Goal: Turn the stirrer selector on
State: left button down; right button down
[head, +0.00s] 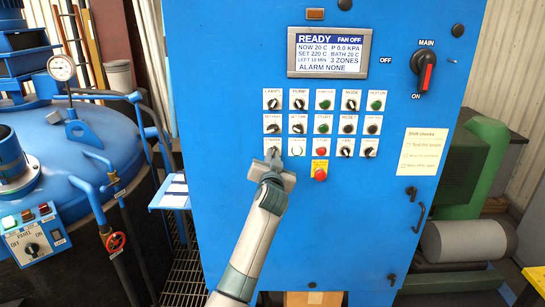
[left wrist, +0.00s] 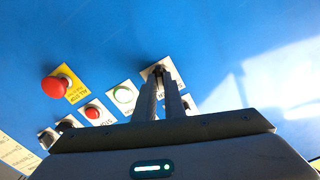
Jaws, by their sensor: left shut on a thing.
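The blue control cabinet carries rows of small switches and buttons. The stirrer selector (head: 271,143) is at the left end of the bottom row, with its label partly readable and its knob mostly hidden by my gripper. My left gripper (head: 273,154) reaches up to it from below and is shut on its knob. In the left wrist view, the two close fingers (left wrist: 163,82) meet at the selector's plate (left wrist: 148,72). The knob's angle is hidden between the fingers, so I cannot tell its position. My right gripper is in neither view.
A red emergency button (head: 320,173) on a yellow plate sits below and right of the selector. A white-ringed button (head: 297,147) is close beside it. The display (head: 329,53) reads READY, FAN OFF, ALARM NONE.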

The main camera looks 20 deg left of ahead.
pick_arm(q)
jog(key=shift+r+m, duration=0.1)
jog(key=shift+m, duration=0.7)
jog(key=c, duration=1.8)
grip_release()
jog(key=shift+c, duration=0.2)
jog(key=b+v, duration=0.6)
jog(key=v, duration=1.1)
jog(key=shift+s, duration=0.2)
